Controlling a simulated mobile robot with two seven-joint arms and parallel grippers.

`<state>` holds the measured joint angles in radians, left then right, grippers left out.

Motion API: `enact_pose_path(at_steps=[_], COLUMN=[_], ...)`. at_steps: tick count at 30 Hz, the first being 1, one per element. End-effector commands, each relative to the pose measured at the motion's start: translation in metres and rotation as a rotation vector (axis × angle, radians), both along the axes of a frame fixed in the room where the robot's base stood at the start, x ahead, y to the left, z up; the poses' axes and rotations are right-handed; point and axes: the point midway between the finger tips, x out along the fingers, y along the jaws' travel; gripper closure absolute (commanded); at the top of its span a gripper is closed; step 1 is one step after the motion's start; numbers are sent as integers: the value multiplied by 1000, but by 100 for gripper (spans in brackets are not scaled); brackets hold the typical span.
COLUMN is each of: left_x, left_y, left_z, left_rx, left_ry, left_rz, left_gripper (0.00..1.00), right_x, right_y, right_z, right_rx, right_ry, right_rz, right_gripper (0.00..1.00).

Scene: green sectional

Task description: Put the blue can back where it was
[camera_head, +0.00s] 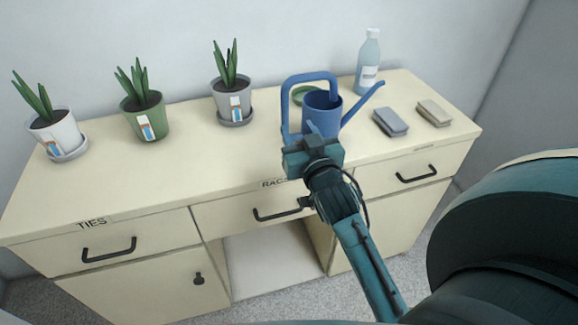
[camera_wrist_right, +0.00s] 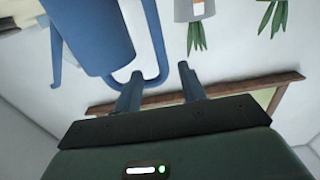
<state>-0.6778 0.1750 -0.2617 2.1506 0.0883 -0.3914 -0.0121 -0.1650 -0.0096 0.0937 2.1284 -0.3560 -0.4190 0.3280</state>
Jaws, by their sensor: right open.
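The blue watering can (camera_head: 322,116) stands on the cream cabinet top, right of the middle, its spout pointing right and its loop handle to the left. It also shows in the right wrist view (camera_wrist_right: 95,35), large and at upper left. My right gripper (camera_head: 311,140) is at the can's near side and hides its lower part. In the right wrist view its two fingers (camera_wrist_right: 160,72) are apart, with the curved end of the handle showing between the tips. I cannot tell whether they touch it. A green saucer (camera_head: 302,90) lies behind the can, partly hidden. My left gripper is not in view.
Three potted plants in white (camera_head: 52,132), green (camera_head: 148,122) and grey (camera_head: 231,100) pots stand to the left. A bottle (camera_head: 368,65) stands behind right, and two flat blocks, dark (camera_head: 390,122) and beige (camera_head: 434,113), lie right. The cabinet top (camera_head: 190,165) is bare along the front left.

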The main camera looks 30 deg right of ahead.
Motion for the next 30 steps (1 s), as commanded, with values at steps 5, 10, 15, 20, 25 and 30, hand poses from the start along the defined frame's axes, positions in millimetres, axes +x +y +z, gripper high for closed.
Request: enact_pose_path(at_steps=[5,10,15,20,25,30], left_x=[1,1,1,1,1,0], left_y=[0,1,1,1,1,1], left_z=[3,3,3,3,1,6], left_rx=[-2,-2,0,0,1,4], left_ry=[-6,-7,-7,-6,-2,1], left_rz=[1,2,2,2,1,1], left_gripper=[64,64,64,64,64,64], right_x=[-9,-62,-137,-175,-178,-178], right_y=[15,83,145,171,173,172], right_z=[-20,-101,-162,-181,-183,-178], right_rx=[-5,6,57,92,95,92], right_ry=[49,251,432,508,513,517], right_rz=[49,267,468,551,559,556], right_gripper=[59,59,59,59,59,59])
